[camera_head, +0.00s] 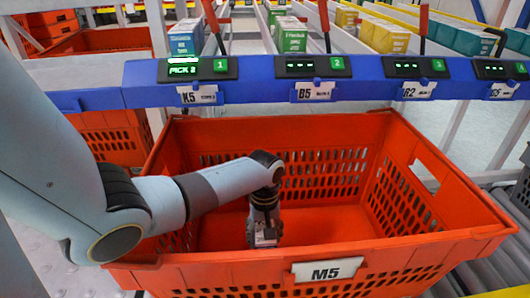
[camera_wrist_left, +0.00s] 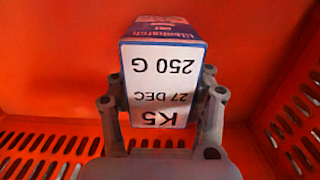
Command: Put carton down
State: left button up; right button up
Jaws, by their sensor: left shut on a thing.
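My left gripper (camera_head: 264,232) reaches down inside the orange tote (camera_head: 235,276) labelled M5. It is shut on a small carton (camera_wrist_left: 163,85), with one finger on each side of it. In the left wrist view the carton shows a white label reading K5, 27 DEC and 250 G upside down, and a dark blue and red printed face above. In the head view only a small part of the carton shows between the fingers. I cannot tell whether it touches the tote floor. My right gripper is out of view.
The tote floor (camera_head: 335,220) around the gripper looks empty. A blue rail (camera_head: 270,78) with displays and labels K5 and B5 runs behind the tote; one display reads PICK 2. Cartons stand in lanes behind it. Another orange tote (camera_head: 115,140) is at the left.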

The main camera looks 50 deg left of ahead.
aim_at(265, 227)
pick_arm(q)
jog(key=shift+f, duration=0.25)
jog(key=o, duration=1.3)
jog(key=shift+o, duration=0.2)
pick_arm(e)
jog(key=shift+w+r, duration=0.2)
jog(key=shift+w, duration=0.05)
pick_arm(q)
jog(key=shift+r, duration=0.15)
notch_tip(265, 227, up, 4)
jog(key=shift+w+r+p, duration=0.1)
jog(key=shift+w+p, duration=0.05)
jog(key=shift+p, duration=0.95)
jog(key=r+p, duration=0.1)
jog(key=r, duration=0.1)
jog(key=r+p, duration=0.1)
jog(key=r, duration=0.2)
jog(key=r+p, duration=0.1)
jog(key=r, duration=0.1)
jog(key=shift+a+r+p, duration=0.25)
jog(key=shift+r+p, duration=0.1)
jog(key=shift+r, duration=0.2)
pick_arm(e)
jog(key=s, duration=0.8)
